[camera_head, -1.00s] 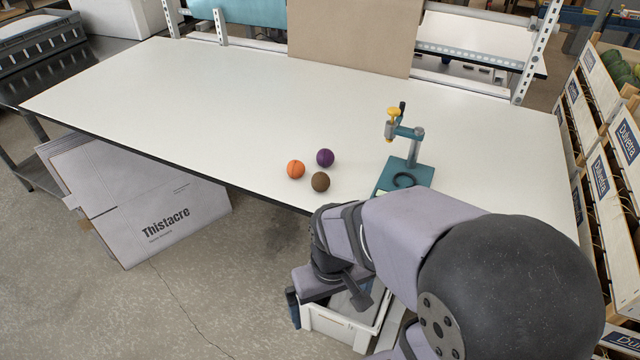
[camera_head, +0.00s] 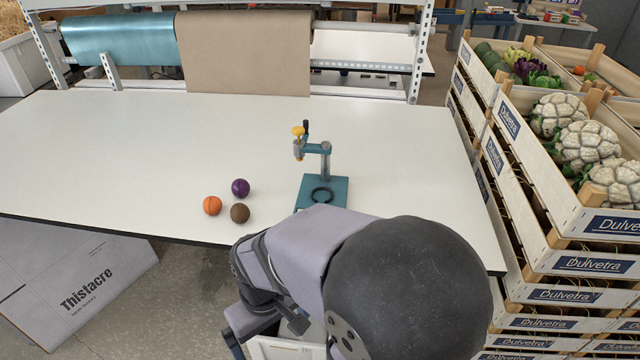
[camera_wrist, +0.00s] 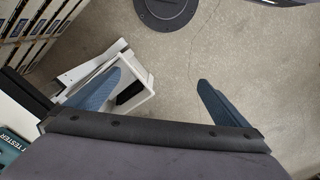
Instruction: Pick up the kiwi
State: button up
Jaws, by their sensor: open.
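The kiwi (camera_head: 239,213) is a small round brown fruit on the white table (camera_head: 130,150), close to its front edge. An orange fruit (camera_head: 212,205) lies just left of it and a dark purple fruit (camera_head: 240,188) just behind it. My gripper (camera_wrist: 157,78) is open and empty in the wrist view. Its two blue fingers stand wide apart over the floor and a white bin (camera_wrist: 135,98). In the head view my arm hangs in front of the table edge, below and in front of the kiwi. The fruits do not show in the wrist view.
A teal tester stand (camera_head: 322,190) with a yellow knob stands right of the fruits. Wooden crates (camera_head: 580,262) of vegetables are stacked at the right. A cardboard box (camera_head: 85,285) is below the table at the left.

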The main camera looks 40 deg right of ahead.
jog(key=c, duration=1.1)
notch_tip(320, 180, up, 11)
jog(key=n+t+p, duration=0.1)
jog(key=t+p, duration=0.3)
jog(key=p, duration=0.1)
send_over(241, 209)
jog(key=s, duration=0.2)
jog(key=shift+s+d+r, duration=0.1)
jog(key=shift+d, duration=0.3)
jog(key=shift+a+p+x, duration=0.2)
jog(key=shift+p+x, duration=0.55)
jog(key=shift+x, duration=0.7)
jog(key=shift+a+p+x, duration=0.2)
jog(key=shift+p+x, duration=0.55)
jog(key=shift+x, duration=0.65)
jog(key=shift+w+f+t, duration=0.3)
jog(key=shift+w+f, duration=0.15)
jog(key=shift+f, duration=0.25)
